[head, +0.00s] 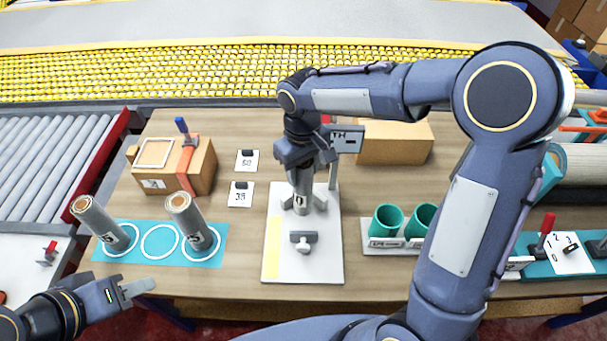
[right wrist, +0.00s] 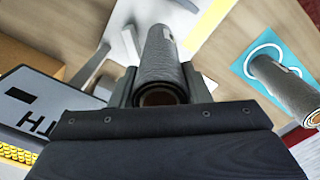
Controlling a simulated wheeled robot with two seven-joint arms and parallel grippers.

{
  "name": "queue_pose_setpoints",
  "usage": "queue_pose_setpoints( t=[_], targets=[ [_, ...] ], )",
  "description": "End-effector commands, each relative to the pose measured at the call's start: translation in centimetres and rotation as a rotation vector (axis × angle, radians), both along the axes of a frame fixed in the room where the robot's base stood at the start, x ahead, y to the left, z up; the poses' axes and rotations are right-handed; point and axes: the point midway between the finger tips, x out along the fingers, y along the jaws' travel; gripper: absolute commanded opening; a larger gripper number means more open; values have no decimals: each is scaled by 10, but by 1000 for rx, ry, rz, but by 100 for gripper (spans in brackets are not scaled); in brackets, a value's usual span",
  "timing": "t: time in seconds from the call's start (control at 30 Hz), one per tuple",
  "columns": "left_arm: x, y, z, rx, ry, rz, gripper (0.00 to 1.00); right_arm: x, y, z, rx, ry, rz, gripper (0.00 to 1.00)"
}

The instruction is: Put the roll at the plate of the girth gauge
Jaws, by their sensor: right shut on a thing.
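A grey roll (head: 301,188) with a number label stands upright over the white plate of the girth gauge (head: 319,258), between the gauge's grey jaws. My right gripper (head: 303,166) is shut on its upper end from above. The right wrist view shows this roll (right wrist: 163,60) between both fingers, its brown core facing the camera. I cannot tell whether its lower end touches the plate. The gauge's sign (head: 346,139), partly hidden by my gripper, stands behind. My left gripper (head: 138,289) is empty at the table's front left; its finger gap is unclear.
Two more grey rolls (head: 101,222) (head: 191,221) stand tilted on a blue mat (head: 160,257) with white rings; the middle ring is empty. Green cups (head: 387,220) stand in a holder right of the gauge. Cardboard boxes (head: 201,170) (head: 395,143) and number cards (head: 240,194) lie behind.

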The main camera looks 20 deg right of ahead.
Motion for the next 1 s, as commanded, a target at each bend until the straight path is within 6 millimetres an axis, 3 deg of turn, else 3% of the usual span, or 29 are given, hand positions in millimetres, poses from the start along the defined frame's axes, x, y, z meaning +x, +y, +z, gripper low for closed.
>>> queue_pose_setpoints(
  t=[0.33, 0.77, 0.8, 0.93, 1.0],
  targets=[
    [0, 0, 5, 0, 0, 0, 36, 9, -4, -38, 0, 1, 1, 8],
    [0, 0, 0, 0, 0, 0, 36, 9, -4, -47, 0, -1, 0, 8],
    [0, 0, 1, 0, 0, 0, 36, 9, -4, -45, 1, -2, 0, 47],
    [0, 0, 2, 0, 0, 0, 36, 9, -4, -45, 0, -1, 0, 64],
    [0, 0, 2, 0, 0, 0, 36, 9, -4, -45, 0, -1, 0, 65]
  ],
)
